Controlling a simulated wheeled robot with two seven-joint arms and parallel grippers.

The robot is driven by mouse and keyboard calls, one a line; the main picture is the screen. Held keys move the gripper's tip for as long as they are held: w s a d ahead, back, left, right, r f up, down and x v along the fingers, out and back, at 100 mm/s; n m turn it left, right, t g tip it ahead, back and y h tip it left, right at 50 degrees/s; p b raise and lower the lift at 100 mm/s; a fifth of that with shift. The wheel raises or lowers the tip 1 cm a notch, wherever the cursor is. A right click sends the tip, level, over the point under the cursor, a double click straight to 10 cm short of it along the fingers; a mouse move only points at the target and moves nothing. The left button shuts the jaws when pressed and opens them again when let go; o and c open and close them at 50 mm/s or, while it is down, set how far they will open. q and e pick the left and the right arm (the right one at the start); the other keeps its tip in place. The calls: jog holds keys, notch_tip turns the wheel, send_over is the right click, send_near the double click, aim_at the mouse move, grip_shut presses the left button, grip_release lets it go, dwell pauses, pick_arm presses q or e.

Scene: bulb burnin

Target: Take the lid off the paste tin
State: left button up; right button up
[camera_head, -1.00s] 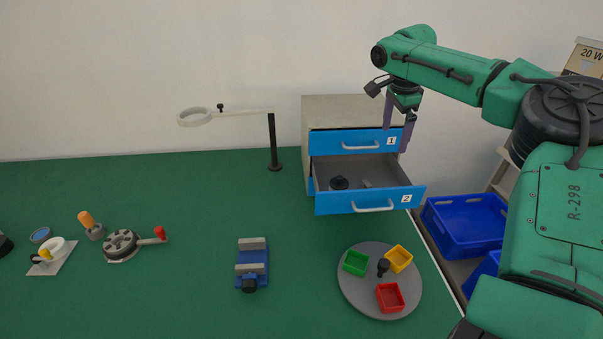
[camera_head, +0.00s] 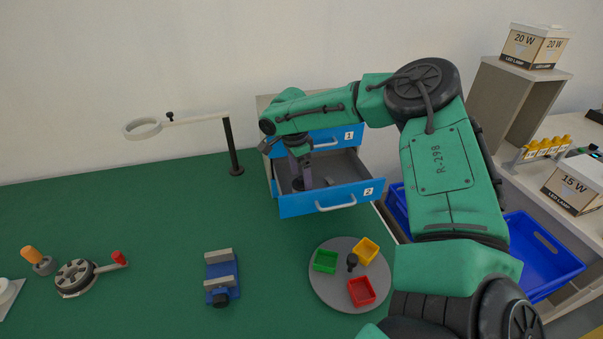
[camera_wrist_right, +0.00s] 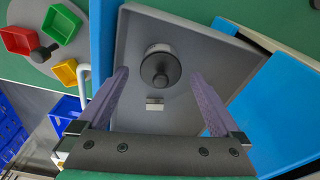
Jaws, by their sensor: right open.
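A round tin with a dark lid and a raised black knob (camera_wrist_right: 160,70) stands on the floor of the open drawer 2 (camera_wrist_right: 140,40); a pale marked rim shows at its edge. It looks like the paste tin, with the lid on. My right gripper (camera_head: 303,178) reaches down into the drawer in the head view and mostly hides the tin there. In the right wrist view my right gripper (camera_wrist_right: 160,78) is open and empty, its two purple fingers on either side of the tin and apart from it in the picture. My left gripper is not in view.
A small pale block (camera_wrist_right: 154,103) lies beside the tin in the drawer. The drawer walls and the closed drawer 1 (camera_head: 330,140) are close to my right gripper. A round grey tray (camera_head: 330,290) with coloured bins, a blue vise (camera_head: 221,280) and a magnifier stand (camera_head: 233,150) are on the green table.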

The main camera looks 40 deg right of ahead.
jog(key=shift+d+f, duration=0.1)
jog(key=shift+f, duration=0.05)
jog(key=c, duration=1.4)
